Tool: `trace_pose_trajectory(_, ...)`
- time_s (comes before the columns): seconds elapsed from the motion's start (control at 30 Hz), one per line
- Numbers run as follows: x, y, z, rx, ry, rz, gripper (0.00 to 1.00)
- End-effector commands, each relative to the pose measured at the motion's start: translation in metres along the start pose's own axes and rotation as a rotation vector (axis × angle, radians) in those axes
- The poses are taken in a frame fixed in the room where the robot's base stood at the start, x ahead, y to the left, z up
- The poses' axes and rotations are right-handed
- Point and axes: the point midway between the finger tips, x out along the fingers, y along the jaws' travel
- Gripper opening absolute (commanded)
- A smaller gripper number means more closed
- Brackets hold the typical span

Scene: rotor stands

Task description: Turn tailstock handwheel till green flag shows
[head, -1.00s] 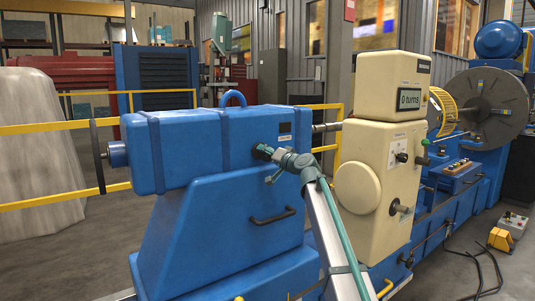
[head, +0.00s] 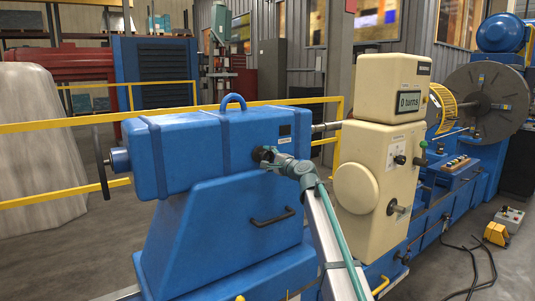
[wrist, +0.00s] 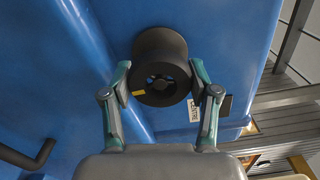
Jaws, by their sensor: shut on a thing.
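The blue tailstock housing (head: 190,150) stands at left centre in the head view. A dark round knob (wrist: 160,68) with a hollow face and a yellow mark sticks out of the blue side in the wrist view. My gripper (wrist: 161,88) has one finger on each side of this knob and is shut on it. I see no green flag.
A cream cabinet (head: 380,165) with a display reading "0 turns" (head: 409,101) stands to the right of my arm. A black handle (head: 272,217) is below the knob. Yellow rails (head: 60,123) run behind. Cables (head: 480,262) lie on the floor at right.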

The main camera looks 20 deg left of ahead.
Motion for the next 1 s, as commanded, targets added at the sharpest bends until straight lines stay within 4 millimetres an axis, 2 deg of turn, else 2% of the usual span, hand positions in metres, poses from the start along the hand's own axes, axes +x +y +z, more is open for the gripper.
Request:
trace_pose_trajectory(0.6, -0.0007, -0.0038, 0.0011, 0.584, 0.0, 0.001, 0.25)
trace_pose_trajectory(1.0, -0.0004, -0.0019, 0.0005, 0.876, 0.001, 0.0, 0.25)
